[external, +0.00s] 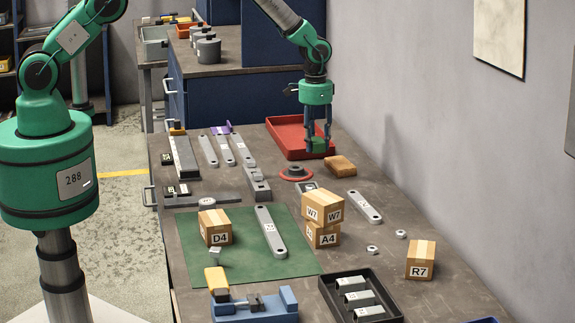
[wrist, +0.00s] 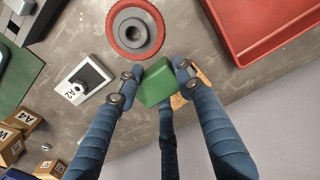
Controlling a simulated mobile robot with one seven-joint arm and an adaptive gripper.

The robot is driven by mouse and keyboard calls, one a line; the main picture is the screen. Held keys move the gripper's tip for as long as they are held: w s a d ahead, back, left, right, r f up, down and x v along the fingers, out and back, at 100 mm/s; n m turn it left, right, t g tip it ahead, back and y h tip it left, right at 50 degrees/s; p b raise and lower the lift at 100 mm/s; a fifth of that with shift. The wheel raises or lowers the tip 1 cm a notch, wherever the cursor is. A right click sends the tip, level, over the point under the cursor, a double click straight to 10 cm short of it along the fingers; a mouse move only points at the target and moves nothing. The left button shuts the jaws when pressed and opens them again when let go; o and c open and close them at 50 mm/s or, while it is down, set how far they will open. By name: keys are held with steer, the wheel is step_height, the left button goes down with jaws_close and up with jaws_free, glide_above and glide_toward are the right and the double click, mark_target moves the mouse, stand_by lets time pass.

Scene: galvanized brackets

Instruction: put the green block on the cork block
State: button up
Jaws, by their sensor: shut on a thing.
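My gripper (external: 318,142) is shut on the green block (external: 317,147). The cork block (external: 341,165) is brown and lies on the bench, to the right of and nearer than the held block in the external view. In the wrist view the cork block (wrist: 203,76) shows partly behind the right finger and the green block, which hide much of it. The green block is held above the bench and apart from the cork block as far as I can see.
A red tray (external: 284,136) lies just behind the gripper. A red-rimmed grey disc (external: 296,174) is left of the cork block. Cardboard boxes marked W7 (external: 323,207) and A4 (external: 323,236) are stacked nearer the camera. A grey link (external: 364,207) lies nearby. The wall is at the right.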

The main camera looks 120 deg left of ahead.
glide_above(340, 161)
steer(key=shift+d+f, duration=0.1)
steer(key=shift+f, duration=0.25)
stand_by(0.4)
steer(key=shift+f, duration=1.75)
steer(key=shift+f, duration=0.15)
steer(key=o, duration=1.3)
steer(key=shift+r, duration=0.2)
steer(key=shift+s+r, duration=0.15)
steer(key=shift+r, duration=5.8)
